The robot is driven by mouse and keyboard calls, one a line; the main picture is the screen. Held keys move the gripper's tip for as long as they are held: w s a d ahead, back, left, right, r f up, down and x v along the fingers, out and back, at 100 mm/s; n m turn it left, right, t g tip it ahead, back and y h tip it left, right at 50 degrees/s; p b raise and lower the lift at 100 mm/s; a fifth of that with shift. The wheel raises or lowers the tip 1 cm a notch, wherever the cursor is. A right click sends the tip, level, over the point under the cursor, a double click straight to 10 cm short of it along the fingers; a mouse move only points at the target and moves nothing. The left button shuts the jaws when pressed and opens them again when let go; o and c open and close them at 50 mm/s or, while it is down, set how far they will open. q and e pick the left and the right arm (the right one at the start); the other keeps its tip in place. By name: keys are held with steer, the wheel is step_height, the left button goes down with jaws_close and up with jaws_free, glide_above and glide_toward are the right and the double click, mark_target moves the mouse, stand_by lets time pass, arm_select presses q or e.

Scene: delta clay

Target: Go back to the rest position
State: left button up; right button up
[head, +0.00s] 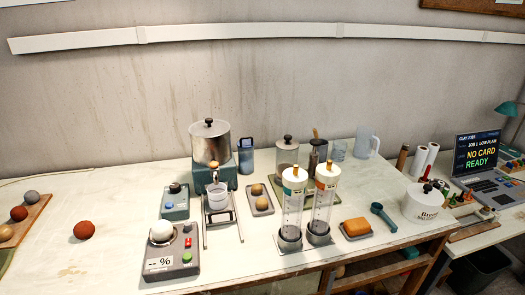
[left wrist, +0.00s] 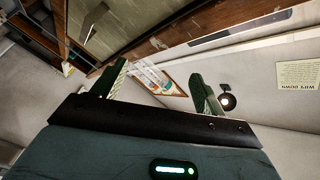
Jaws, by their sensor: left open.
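My left gripper (left wrist: 157,72) shows in the left wrist view, its two fingers wide apart with nothing between them. Beyond the fingers that view shows bare wall, wooden framing and a small orange-edged panel in the distance. The gripper touches nothing that I can see. Neither of my arms shows in the head view. My right gripper is in neither view.
A rust-red ball (head: 84,230) lies at left. A screen (head: 477,152) stands at right.

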arm_select(q)
steer(key=s+a+f+n+g+y, duration=0.2)
steer(key=s+f+n+g, duration=0.2)
steer(key=s+f, duration=0.5)
steer(key=s+a+f+n+g+y, duration=0.3)
steer(key=s+f+n+g, duration=0.1)
steer(key=s+f+n, duration=0.5)
steer(key=shift+s+f+n+y, duration=0.3)
steer(key=shift+f, duration=0.45)
steer(key=shift+a, duration=0.1)
jaws_close()
